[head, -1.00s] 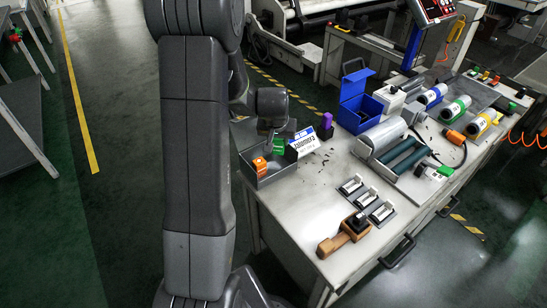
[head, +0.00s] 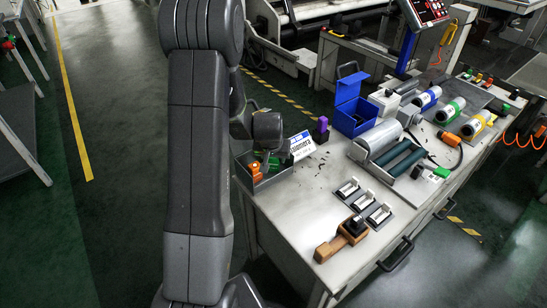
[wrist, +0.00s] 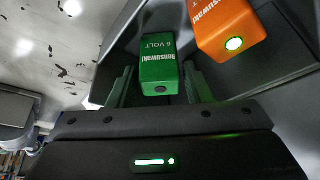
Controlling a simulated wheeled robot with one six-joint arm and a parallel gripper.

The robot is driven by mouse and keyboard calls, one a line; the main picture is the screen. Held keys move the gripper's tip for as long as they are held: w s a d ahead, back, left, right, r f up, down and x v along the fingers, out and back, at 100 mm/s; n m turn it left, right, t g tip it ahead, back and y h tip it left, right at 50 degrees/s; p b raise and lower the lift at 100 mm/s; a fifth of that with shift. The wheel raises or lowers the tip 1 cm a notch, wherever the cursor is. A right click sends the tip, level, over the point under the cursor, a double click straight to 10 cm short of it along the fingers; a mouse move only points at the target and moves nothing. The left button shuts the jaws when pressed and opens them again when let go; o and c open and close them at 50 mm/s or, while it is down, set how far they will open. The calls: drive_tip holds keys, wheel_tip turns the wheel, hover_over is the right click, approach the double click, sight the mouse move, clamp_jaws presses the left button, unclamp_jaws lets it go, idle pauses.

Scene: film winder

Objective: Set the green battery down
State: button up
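In the wrist view the green battery (wrist: 160,62), marked 6 VOLT, stands between the two fingers of my gripper (wrist: 160,85). A narrow dark gap shows on each side of it, so the fingers look slightly open around it. An orange battery (wrist: 228,28) is just to its right. In the head view the green battery (head: 274,161) is low inside the grey tray (head: 262,184) at the table's left end, beside the orange battery (head: 254,170). My gripper (head: 270,148) is above it, partly hidden by my arm. The battery's underside is hidden.
A white label card (head: 302,146) and a purple item (head: 321,127) stand right of the tray. A blue open box (head: 354,108), a roller unit (head: 392,155) and a wooden-handled tool (head: 342,241) are further right. Dark specks lie on bare table between.

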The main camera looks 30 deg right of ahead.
drive_tip(key=shift+r, duration=0.1)
drive_tip(key=shift+s+r, duration=0.1)
drive_tip(key=shift+r, duration=0.45)
drive_tip(key=p+v, duration=0.1)
drive_tip(key=v, duration=1)
drive_tip(key=shift+p, duration=0.3)
